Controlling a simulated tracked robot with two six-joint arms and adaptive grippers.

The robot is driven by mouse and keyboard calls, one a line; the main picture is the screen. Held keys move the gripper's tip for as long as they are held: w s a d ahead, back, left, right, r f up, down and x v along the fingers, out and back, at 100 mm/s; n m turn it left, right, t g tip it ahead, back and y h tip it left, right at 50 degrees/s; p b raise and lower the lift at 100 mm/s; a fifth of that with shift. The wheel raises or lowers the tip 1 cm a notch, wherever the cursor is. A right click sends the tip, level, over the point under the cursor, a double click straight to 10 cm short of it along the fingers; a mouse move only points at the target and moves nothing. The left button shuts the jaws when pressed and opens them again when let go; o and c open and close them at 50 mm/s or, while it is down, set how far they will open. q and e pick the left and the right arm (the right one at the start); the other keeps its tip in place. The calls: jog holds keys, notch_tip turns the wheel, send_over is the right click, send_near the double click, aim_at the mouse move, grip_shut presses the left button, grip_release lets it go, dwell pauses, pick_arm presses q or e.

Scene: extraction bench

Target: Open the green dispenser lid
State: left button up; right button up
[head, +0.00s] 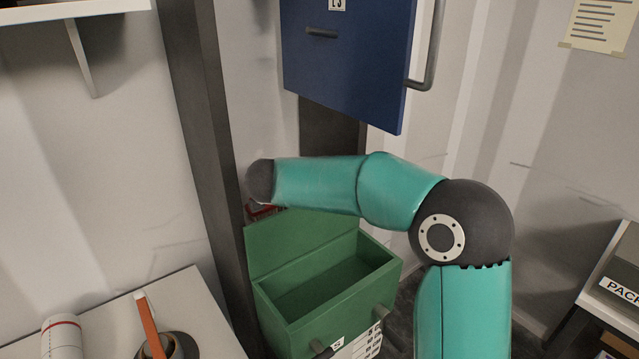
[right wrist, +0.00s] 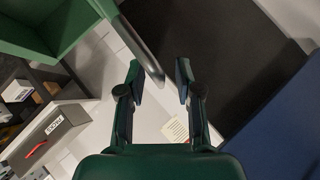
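The green dispenser (head: 337,301) stands low in the middle of the head view, its box open at the top and its inside looking empty. Its green lid (head: 272,243) stands raised along the back left side. My right arm reaches over from the right, and its wrist end is above and behind the lid; its gripper is hidden there. In the right wrist view my right gripper (right wrist: 160,82) has its fingers apart with nothing held between them. Green parts of the dispenser (right wrist: 60,22) show at upper left, and a grey bar (right wrist: 139,48) lies just beyond the fingers. My left gripper is out of view.
A blue cabinet door (head: 347,65) with a grey handle (head: 427,45) hangs above the dispenser. A dark post (head: 207,150) stands to its left. A white table (head: 215,315) with a roll and an orange-handled item is at lower left. A shelf with boxes is at right.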

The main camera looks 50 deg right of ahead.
jog(key=shift+a+r, duration=0.15)
jog(key=shift+a, duration=0.1)
jog(key=v, duration=1.1)
jog(key=shift+s+a, duration=0.1)
jog(key=shift+a, duration=0.05)
